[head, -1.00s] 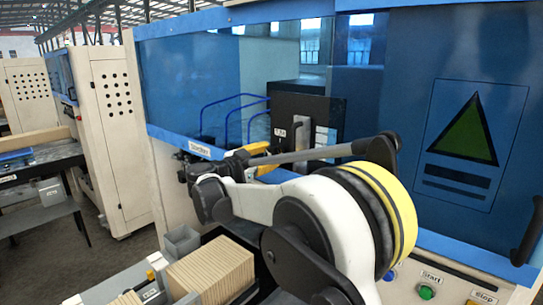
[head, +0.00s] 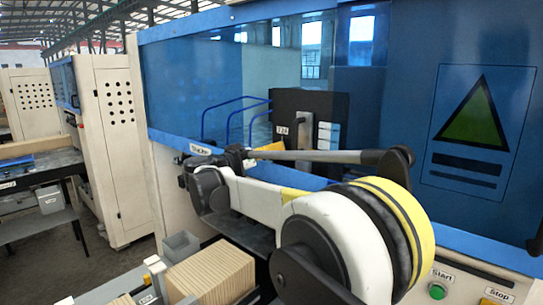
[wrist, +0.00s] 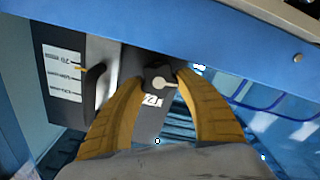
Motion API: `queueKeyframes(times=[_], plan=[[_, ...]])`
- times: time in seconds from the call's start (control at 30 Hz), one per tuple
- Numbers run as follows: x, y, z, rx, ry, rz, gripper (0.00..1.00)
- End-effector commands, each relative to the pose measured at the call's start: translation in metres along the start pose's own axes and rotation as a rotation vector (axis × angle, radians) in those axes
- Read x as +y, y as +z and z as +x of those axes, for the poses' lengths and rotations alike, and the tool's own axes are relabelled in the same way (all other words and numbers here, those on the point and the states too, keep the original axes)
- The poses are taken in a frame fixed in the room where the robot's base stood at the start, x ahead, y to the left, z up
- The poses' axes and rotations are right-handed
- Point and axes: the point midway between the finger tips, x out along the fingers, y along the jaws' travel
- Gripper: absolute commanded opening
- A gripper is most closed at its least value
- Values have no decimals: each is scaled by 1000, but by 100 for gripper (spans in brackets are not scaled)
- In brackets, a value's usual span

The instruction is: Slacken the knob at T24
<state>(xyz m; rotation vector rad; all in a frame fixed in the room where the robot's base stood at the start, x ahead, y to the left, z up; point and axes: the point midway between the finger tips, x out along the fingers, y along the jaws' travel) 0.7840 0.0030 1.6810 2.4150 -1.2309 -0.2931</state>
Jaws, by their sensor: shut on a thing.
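The dark knob (wrist: 157,74) with a pale pointer sits between my yellow fingertips in the wrist view. My gripper (wrist: 160,82) is shut on it, one finger at each side. Just below the knob, a white tag (wrist: 152,100) is partly hidden; its lettering is only partly readable. In the head view, a tag (head: 282,130) that seems to read T24 is on the black panel (head: 288,102). A bit of my yellow gripper (head: 268,147) shows below that tag; my arm hides the knob there.
A dark handle (wrist: 95,80) and a white scale label (wrist: 62,75) stand left of the knob in the wrist view. A blue beam (wrist: 230,45) runs close above the fingers.

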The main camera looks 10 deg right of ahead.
Motion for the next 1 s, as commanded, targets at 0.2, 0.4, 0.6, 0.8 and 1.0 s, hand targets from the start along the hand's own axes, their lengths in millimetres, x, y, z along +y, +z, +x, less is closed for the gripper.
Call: queueKeyframes(times=[0.2,0.4,0.6,0.8,1.0], plan=[[0,-2,1,5,2,-104,11],[0,-2,1,6,2,-153,11],[0,-3,1,6,3,-167,11],[0,-4,1,7,3,-167,11],[0,-3,1,6,2,-166,66]])
